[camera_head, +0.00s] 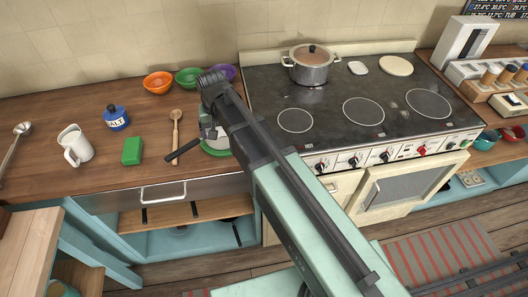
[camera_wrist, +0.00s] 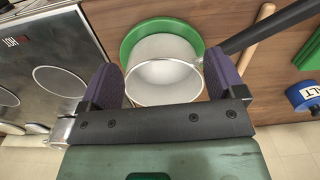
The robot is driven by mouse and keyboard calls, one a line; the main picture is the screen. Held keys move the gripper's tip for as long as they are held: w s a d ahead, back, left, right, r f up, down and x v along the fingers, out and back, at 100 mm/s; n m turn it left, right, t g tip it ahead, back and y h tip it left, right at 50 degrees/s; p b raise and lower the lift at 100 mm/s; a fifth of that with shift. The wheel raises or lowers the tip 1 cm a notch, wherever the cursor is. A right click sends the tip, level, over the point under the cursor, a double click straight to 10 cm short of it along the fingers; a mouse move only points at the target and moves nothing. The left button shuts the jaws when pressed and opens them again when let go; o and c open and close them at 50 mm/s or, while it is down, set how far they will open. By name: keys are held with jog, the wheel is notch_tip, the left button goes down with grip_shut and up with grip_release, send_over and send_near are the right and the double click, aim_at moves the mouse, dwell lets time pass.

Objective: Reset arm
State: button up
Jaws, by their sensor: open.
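My gripper (camera_wrist: 164,80) is open, with its two purple-padded fingers wide apart and nothing clamped between them. In the wrist view a small pale pan (camera_wrist: 165,65) lies just beyond the fingers; its near rim shows in the gap between them. I cannot tell how far the fingers are above it. The pan sits on a green plate (camera_wrist: 129,45), and its black handle (camera_wrist: 255,30) points to the upper right. In the head view my arm covers part of the pan and the plate (camera_head: 214,150); the handle (camera_head: 183,150) points to the lower left.
The stove (camera_head: 330,105) stands right of the plate, with a lidded pot (camera_head: 311,66) at its back. A wooden spoon (camera_head: 176,130), green block (camera_head: 132,151), blue salt jar (camera_head: 117,120) and white pitcher (camera_head: 76,146) stand left. Bowls (camera_head: 158,84) line the back.

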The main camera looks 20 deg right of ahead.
jog(key=s+d, duration=1.3)
jog(key=s, duration=0.2)
jog(key=f+b, duration=0.5)
jog(key=shift+a, duration=0.25)
jog(key=shift+o, duration=0.4)
